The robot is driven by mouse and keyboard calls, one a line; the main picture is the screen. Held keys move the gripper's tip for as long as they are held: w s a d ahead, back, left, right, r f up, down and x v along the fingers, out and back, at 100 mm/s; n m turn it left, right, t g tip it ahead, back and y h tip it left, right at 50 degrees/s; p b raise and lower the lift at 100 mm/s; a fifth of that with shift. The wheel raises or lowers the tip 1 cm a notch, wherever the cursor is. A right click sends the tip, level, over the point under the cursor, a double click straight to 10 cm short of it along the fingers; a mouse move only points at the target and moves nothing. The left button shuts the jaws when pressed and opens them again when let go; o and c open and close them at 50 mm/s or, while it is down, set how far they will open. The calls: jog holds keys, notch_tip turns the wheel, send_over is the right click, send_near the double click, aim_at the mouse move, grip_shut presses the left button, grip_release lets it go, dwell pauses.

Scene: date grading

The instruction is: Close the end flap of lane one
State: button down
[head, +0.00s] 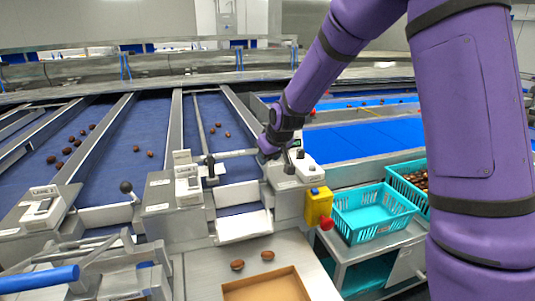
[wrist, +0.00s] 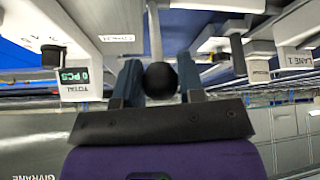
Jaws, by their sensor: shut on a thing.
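My gripper (head: 268,150) is shut on a round black lever knob (wrist: 160,80), which sits between its two fingers in the wrist view. A grey bar (head: 235,154) runs left from near my gripper, across the end of the right-hand blue lane. A "LANE 1" label (wrist: 295,60) shows at the right of the wrist view. Below the bar, a pale tilted plate (head: 243,227), which looks like the end flap, slopes out towards the steel table. My gripper partly hides the lever in the head view.
A counter display (wrist: 74,75) reads 0 PCS. A yellow box with a red button (head: 319,207) and teal crates (head: 374,228) stand right of the lane. Several dates (head: 66,151) lie on the belts. Two dates (head: 267,255) lie by a brown tray (head: 265,284).

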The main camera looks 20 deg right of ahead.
jog(key=shift+s+f, duration=0.45)
jog(key=shift+s, duration=0.35)
jog(key=shift+s+f, duration=0.4)
jog(key=shift+s, duration=0.35)
jog(key=c, duration=0.8)
grip_release()
jog(key=shift+a, duration=0.1)
jog(key=shift+o, duration=0.2)
jog(key=v, duration=1)
jog(key=shift+s+r, duration=0.15)
jog(key=shift+r, duration=0.2)
